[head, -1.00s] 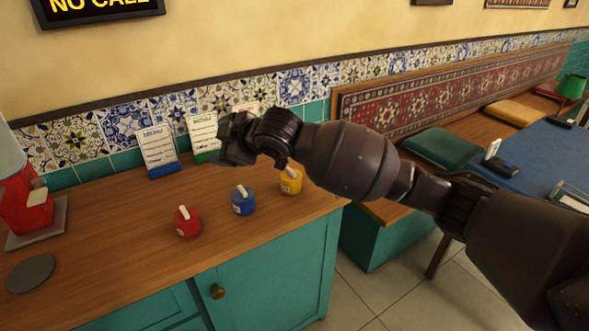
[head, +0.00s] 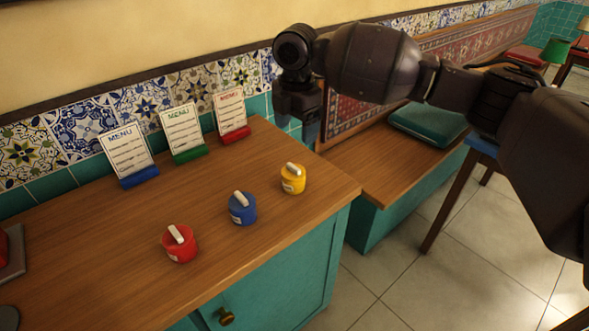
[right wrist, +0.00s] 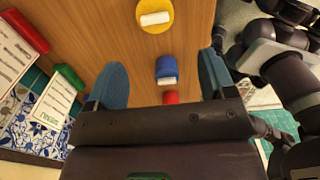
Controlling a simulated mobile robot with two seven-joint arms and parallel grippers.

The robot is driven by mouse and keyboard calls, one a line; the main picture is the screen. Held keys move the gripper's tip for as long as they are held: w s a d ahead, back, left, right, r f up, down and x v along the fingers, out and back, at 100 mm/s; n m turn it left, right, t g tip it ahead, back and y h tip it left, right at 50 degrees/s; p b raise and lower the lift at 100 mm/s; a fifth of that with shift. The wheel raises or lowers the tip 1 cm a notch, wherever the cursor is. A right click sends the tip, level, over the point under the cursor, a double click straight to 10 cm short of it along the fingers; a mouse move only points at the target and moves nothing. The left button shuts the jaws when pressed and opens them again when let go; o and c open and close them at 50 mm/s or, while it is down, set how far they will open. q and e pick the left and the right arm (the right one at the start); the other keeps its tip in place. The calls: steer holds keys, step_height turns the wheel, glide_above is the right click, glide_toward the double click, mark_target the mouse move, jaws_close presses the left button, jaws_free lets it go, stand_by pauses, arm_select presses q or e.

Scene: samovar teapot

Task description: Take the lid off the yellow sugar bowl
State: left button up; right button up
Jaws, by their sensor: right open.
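The yellow sugar bowl (head: 293,180) stands upright on the wooden counter near its right end, with its lid on and a pale handle on top. In the right wrist view the yellow bowl (right wrist: 154,16) shows from above, beyond the fingers. My right gripper (head: 308,130) is above and behind the yellow bowl, pointing down, apart from it. Its two blue fingers (right wrist: 162,82) are spread wide with nothing held between them. My left gripper is not in view.
A blue bowl (head: 242,208) and a red bowl (head: 180,243) stand in a row left of the yellow one. Three menu cards (head: 183,132) stand along the tiled wall. A bench with a green cushion (head: 428,123) is to the right.

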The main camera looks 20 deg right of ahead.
steer(key=b, duration=0.1)
glide_above(294, 166)
steer(key=f, duration=0.5)
steer(key=shift+s+f, duration=0.1)
steer(key=shift+s, duration=0.15)
steer(key=shift+f, duration=0.5)
steer(key=f, duration=0.1)
steer(key=f+b, duration=0.1)
steer(key=f, duration=0.3)
steer(key=shift+w+b, duration=0.25)
steer(key=shift+b, duration=0.15)
steer(key=shift+r, duration=0.1)
steer(key=c, duration=1)
